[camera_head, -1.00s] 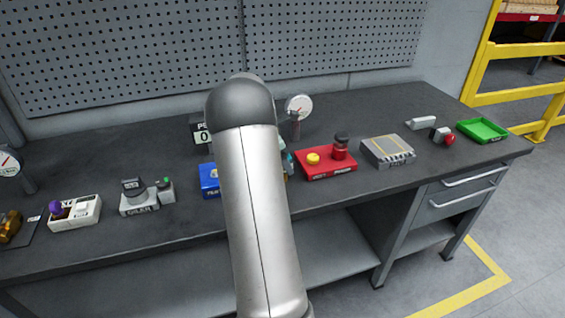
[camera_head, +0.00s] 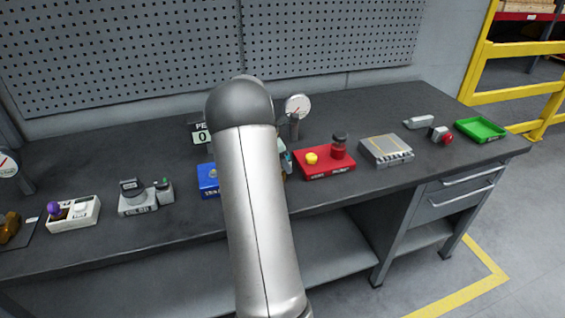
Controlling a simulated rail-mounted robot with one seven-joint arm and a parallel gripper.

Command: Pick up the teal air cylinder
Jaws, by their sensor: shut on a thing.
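A small sliver of a teal thing (camera_head: 287,161), which looks like the teal air cylinder, shows just right of my arm, between the blue block and the red block. Most of it is hidden behind my arm. I cannot tell whether it rests on the bench or is raised. My arm's grey link fills the middle of the view, and my gripper is hidden behind it.
On the dark workbench (camera_head: 100,165), the blue block (camera_head: 208,180) is left of my arm and the red block (camera_head: 325,165) right. Farther right are a grey ribbed block (camera_head: 386,150) and a green tray (camera_head: 481,130). A gauge (camera_head: 298,106) stands behind.

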